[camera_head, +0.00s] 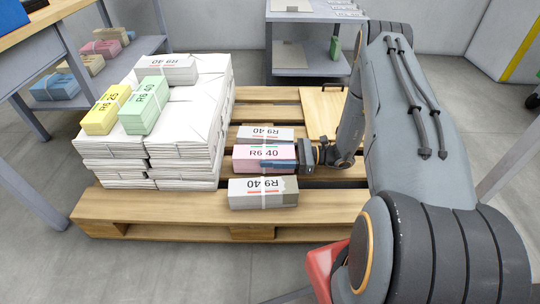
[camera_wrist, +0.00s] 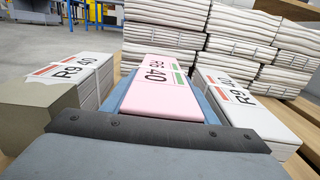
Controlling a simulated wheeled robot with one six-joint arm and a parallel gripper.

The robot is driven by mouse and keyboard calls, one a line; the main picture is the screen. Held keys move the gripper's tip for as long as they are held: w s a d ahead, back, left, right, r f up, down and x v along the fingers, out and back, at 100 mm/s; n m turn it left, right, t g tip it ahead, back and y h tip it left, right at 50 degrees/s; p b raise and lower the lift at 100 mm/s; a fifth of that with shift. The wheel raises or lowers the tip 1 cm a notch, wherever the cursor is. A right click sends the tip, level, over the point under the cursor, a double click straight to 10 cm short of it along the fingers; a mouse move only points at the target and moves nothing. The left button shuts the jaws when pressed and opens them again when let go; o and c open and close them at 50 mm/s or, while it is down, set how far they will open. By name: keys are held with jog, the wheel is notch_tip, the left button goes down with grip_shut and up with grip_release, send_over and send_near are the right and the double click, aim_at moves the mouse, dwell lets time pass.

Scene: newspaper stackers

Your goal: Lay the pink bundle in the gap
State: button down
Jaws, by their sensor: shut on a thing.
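The pink bundle (camera_head: 256,154), marked R6 40, lies level between two white bundles marked R9 40. In the head view one white bundle (camera_head: 265,135) is behind it and the other (camera_head: 263,192) is in front, with a narrow strip between pink and front bundle. My gripper (camera_head: 278,162) reaches in from the right and is shut on the pink bundle. In the wrist view the blue fingers flank the pink bundle (camera_wrist: 163,88), with white bundles left (camera_wrist: 72,78) and right (camera_wrist: 240,100). Whether its underside touches the pallet is hidden.
The wooden pallet (camera_head: 190,205) bears tall white newspaper stacks (camera_head: 190,135) on its left, topped by yellow (camera_head: 106,110), green (camera_head: 144,105) and white (camera_head: 167,70) bundles. A wooden board (camera_head: 320,110) lies at back right. A grey shelf unit (camera_head: 300,62) stands behind.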

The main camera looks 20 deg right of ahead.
jog(key=shift+f+b, duration=0.35)
jog(key=shift+f, duration=0.25)
jog(key=c, duration=0.6)
grip_release()
jog(key=shift+c, duration=0.2)
